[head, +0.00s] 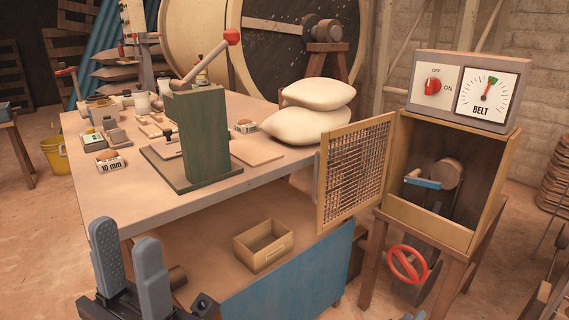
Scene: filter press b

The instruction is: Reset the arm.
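My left gripper (126,242) is at the bottom left, in front of the workbench. Its two grey fingers point up with a gap between them, and nothing shows in the gap. My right gripper is not in view. A green press (207,138) stands on the workbench. Its lever arm (202,62) slants up to the right and ends in a red knob (232,36). My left gripper is well apart from the press.
The workbench (255,182) holds small boxes, tools and two pale sacks (308,122). An open mesh door (355,172) juts out from a wooden cabinet (440,222) at right. A belt control box (465,90) tops it. An empty wooden box (262,245) sits below the bench top.

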